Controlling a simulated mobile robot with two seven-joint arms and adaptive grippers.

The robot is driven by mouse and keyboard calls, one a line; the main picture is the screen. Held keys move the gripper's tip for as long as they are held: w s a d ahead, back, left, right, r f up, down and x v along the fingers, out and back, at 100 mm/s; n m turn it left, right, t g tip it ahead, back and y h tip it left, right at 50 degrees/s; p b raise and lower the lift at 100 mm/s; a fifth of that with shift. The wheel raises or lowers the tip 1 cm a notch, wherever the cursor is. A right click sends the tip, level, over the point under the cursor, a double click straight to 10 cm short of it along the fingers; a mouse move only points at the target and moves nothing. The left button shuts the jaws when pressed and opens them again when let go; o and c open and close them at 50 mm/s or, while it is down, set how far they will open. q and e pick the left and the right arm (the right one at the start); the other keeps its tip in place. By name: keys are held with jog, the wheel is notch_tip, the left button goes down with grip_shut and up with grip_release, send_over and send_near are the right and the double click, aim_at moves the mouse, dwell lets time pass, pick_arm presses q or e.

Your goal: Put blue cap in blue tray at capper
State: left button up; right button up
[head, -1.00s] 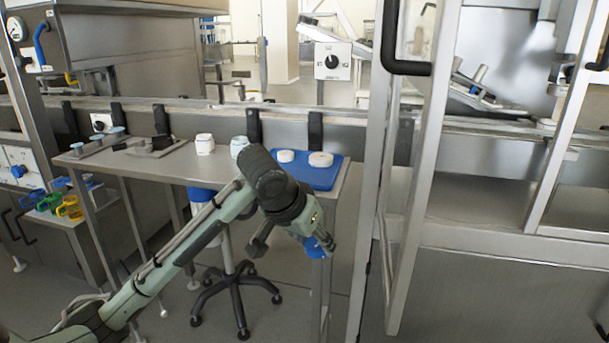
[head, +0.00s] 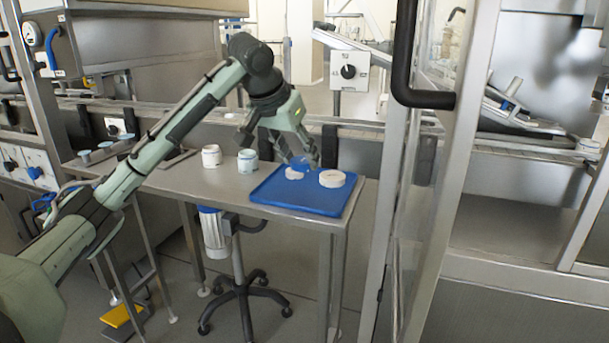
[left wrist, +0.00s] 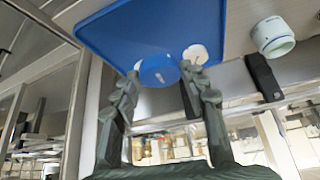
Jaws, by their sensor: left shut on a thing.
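The blue tray (head: 288,201) lies on the steel table; it shows at the top of the left wrist view (left wrist: 140,27). My left gripper (head: 302,162) hangs over the tray's back part. It is shut on the blue cap (left wrist: 158,71), which sits between the fingertips in the left wrist view. In the head view the cap is mostly hidden by the fingers. Two white caps lie on the tray: one (head: 332,178) at the right and one (head: 294,173) close to my fingers. I cannot tell if the blue cap touches the tray. My right gripper is out of view.
Two white jars, one (head: 211,156) and another (head: 247,161), stand on the steel table (head: 220,185) left of the tray. A conveyor rail runs behind the table. A glazed door frame (head: 400,180) stands to the right. The tray's front part is bare.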

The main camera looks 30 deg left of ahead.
aim_at(303, 157)
pick_arm(q)
jog(key=w, duration=0.1)
jog(key=w+f, duration=0.1)
jog(key=shift+w+a+f, duration=0.3)
jog(key=shift+w+a, duration=0.05)
jog(key=shift+w+a+f, duration=0.1)
jog(key=shift+w+f, duration=0.05)
jog(key=shift+w, duration=0.1)
jog(key=shift+f, duration=0.25)
notch_tip(303, 157, down, 4)
jog(key=shift+r, duration=0.15)
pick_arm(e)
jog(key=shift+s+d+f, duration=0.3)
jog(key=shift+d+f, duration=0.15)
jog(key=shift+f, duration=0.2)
pick_arm(q)
jog(key=o, duration=0.8)
jog(key=shift+o, duration=0.2)
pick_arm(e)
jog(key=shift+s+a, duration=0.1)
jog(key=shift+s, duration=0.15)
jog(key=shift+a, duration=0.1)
